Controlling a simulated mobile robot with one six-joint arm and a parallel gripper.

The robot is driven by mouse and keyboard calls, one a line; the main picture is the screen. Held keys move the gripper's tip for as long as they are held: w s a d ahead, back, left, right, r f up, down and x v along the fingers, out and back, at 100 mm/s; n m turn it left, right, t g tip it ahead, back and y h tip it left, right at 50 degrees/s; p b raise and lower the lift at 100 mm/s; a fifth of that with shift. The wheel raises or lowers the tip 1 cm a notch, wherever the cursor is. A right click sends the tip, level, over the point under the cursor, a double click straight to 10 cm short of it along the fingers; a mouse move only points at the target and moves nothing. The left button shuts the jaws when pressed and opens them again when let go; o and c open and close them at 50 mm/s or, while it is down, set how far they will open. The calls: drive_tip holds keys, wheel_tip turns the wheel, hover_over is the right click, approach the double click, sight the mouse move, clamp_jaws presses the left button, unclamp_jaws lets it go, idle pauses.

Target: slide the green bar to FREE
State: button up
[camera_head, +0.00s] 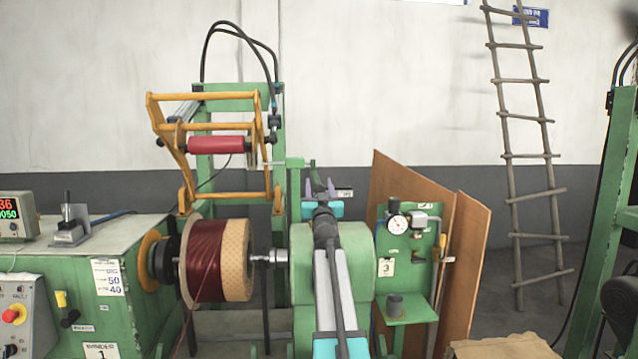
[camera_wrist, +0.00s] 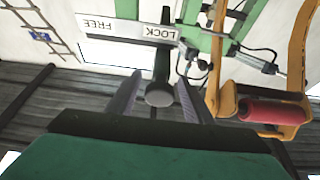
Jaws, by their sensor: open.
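The green bar (camera_wrist: 164,55) is a dark green lever with a round grey end, at the middle of the wrist view. That view is upside down. The bar stands by the LOCK label (camera_wrist: 146,30), at its right end in the picture, away from the FREE label (camera_wrist: 98,24). In the head view, the bar's top (camera_head: 312,166) shows just above my gripper (camera_head: 320,186). In the wrist view, my gripper (camera_wrist: 159,84) is open, with one finger on each side of the bar's end. I see gaps on both sides. The bar's mount is mostly hidden in the head view.
A green winding machine (camera_head: 358,262) stands below my arm, with a copper wire spool (camera_head: 215,262) to the left. An orange frame with a red roller (camera_head: 217,144) rises at the left. A gauge panel (camera_head: 405,260) and brown boards (camera_head: 472,250) stand at the right.

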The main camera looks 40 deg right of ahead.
drive_tip(key=shift+x, duration=0.75)
clamp_jaws()
